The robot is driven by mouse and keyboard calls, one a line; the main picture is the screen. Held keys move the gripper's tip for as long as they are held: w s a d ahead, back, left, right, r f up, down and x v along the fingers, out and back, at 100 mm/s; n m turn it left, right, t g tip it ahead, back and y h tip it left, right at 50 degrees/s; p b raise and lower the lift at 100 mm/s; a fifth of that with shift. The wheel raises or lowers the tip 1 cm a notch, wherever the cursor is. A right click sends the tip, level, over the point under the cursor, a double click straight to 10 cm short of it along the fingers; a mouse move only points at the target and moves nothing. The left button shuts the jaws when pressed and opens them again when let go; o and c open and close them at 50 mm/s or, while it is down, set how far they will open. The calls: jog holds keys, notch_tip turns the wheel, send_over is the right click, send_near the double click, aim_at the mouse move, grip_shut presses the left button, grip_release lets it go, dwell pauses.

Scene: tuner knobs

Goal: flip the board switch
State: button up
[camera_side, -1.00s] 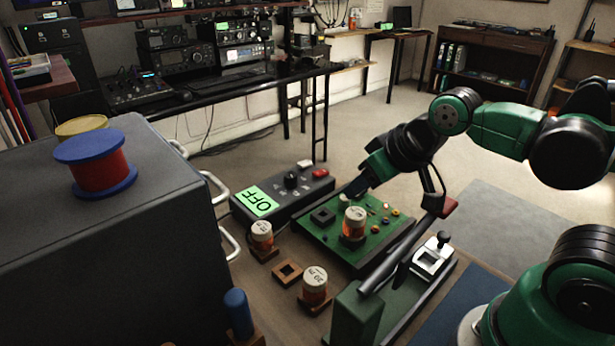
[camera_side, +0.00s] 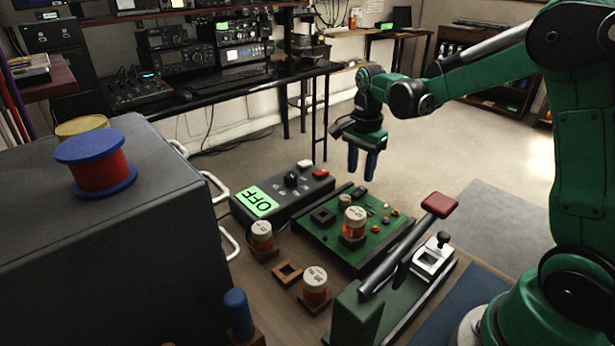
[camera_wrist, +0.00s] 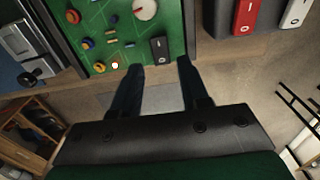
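The green circuit board (camera_side: 335,240) lies in the middle of the work area. A small black rocker switch (camera_wrist: 160,48) with a light mark sits near its edge in the wrist view. It also shows as a small dark block at the board's far edge in the side view (camera_side: 361,190). My gripper (camera_side: 362,170) hangs fingers-down above and beyond that edge, touching nothing. In the wrist view its two fingers (camera_wrist: 160,68) are apart with nothing between them. A small bright spot (camera_wrist: 115,65) shows on the board near the left finger.
A control box (camera_side: 285,195) with an OFF display stands left of the board. Its red switch (camera_wrist: 246,15) and white switch (camera_wrist: 296,12) show in the wrist view. A red-handled lever (camera_side: 438,205) rises right of the board. A jar-like coil (camera_side: 353,222) stands on the board.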

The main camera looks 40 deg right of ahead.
aim_at(358, 192)
jog(key=shift+f, duration=2.25)
grip_shut()
jog(key=shift+d+y, duration=0.15)
jog(key=shift+y, duration=0.45)
grip_release()
jog(key=shift+d+r, duration=0.15)
jog(key=shift+r, duration=1.3)
jog(key=shift+d+r, duration=0.1)
jog(key=shift+r, duration=1.3)
